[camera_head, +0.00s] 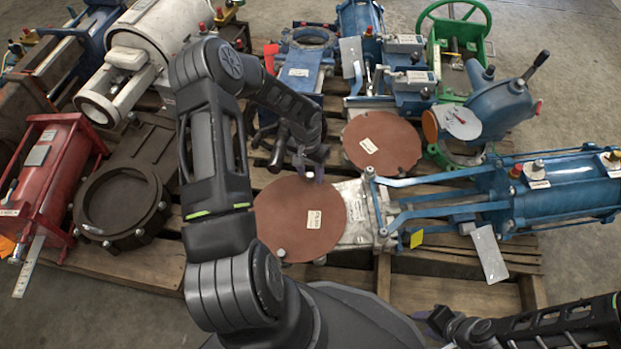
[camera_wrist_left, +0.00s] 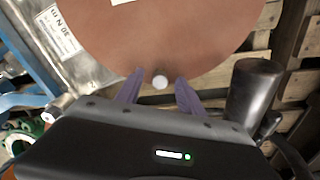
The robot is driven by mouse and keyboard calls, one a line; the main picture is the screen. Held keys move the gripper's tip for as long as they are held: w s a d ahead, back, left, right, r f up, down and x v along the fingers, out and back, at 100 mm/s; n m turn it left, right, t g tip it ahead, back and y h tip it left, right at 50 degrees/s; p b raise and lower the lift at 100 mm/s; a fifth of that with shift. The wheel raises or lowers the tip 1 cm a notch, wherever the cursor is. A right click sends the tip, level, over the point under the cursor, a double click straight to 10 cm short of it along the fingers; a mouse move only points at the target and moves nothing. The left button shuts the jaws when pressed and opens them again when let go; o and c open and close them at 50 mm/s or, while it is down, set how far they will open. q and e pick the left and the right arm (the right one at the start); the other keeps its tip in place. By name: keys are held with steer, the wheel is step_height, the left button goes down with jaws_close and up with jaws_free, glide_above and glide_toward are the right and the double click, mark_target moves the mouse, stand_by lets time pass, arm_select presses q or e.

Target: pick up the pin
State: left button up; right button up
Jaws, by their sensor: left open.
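A small pale round-topped pin (camera_wrist_left: 160,82) stands at the edge of a brown disc (camera_wrist_left: 170,40) in the left wrist view. My left gripper (camera_wrist_left: 158,88) is open, with one purple finger on each side of the pin and a gap to each. In the head view my left gripper (camera_head: 312,174) points down at the far edge of the brown disc (camera_head: 285,222); its fingers largely hide the pin there. My right gripper (camera_head: 436,318) is low at the bottom right, partly cut off by my own body, and its opening is unclear.
The disc lies by a white valve body (camera_head: 356,212) joined to a long blue actuator (camera_head: 560,188). A second brown disc (camera_head: 382,150) lies behind. Red, white and green valve parts crowd the wooden pallets (camera_head: 140,268). A dark cylinder (camera_wrist_left: 254,92) stands right of my left fingers.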

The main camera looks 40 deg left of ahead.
arm_select(q)
steer(key=shift+c, duration=0.3)
jaws_close()
stand_by(0.5)
